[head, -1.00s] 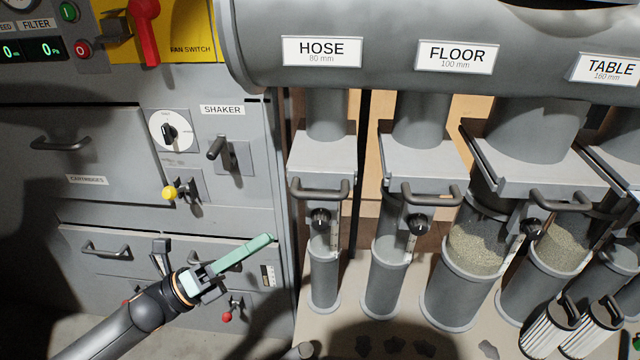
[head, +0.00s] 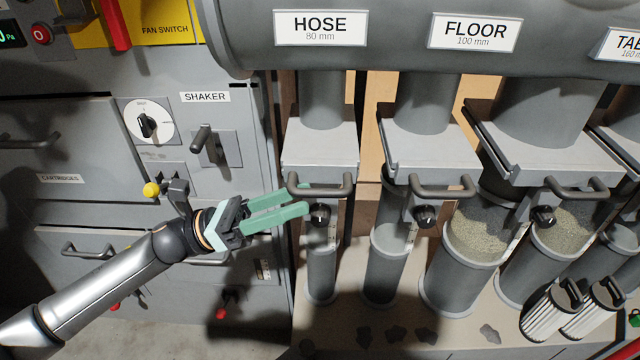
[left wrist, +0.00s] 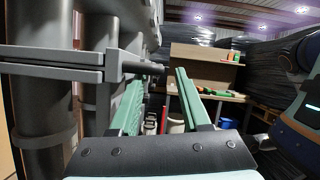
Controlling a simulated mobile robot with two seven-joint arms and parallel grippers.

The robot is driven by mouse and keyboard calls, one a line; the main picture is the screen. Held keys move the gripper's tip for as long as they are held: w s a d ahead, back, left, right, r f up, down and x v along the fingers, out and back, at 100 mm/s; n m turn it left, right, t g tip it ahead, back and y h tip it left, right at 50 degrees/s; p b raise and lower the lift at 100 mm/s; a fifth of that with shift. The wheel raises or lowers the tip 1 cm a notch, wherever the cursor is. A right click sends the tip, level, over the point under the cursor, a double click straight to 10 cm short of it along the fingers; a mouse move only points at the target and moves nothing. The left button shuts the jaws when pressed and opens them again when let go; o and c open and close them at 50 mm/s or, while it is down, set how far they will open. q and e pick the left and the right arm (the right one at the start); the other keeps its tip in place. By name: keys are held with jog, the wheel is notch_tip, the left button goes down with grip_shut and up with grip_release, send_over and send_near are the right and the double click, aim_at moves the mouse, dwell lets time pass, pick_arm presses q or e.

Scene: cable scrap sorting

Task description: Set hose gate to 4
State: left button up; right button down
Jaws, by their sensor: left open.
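The hose gate (head: 320,150) is a grey slide plate under the HOSE label (head: 320,27), with a dark bar handle (head: 322,191) at its front. A black knob (head: 320,216) sits just below the handle, beside a small scale strip whose marks are too small to read. My left gripper (head: 307,199) is open, its green fingers pointing right at the left end of the handle. I cannot tell whether they touch it. In the left wrist view the open fingers (left wrist: 158,85) have nothing clearly between them, and a grey gate plate (left wrist: 50,65) shows at left.
The floor gate (head: 430,160) and its handle stand to the right, with more gates beyond. The cabinet with the shaker lever (head: 203,139) and yellow knob (head: 151,190) is behind my left arm. Filter cartridges (head: 550,305) stand at lower right.

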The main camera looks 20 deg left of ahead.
aim_at(306, 197)
pick_arm(q)
jog(key=shift+p+x, duration=0.45)
jog(key=shift+x, duration=1.85)
grip_shut()
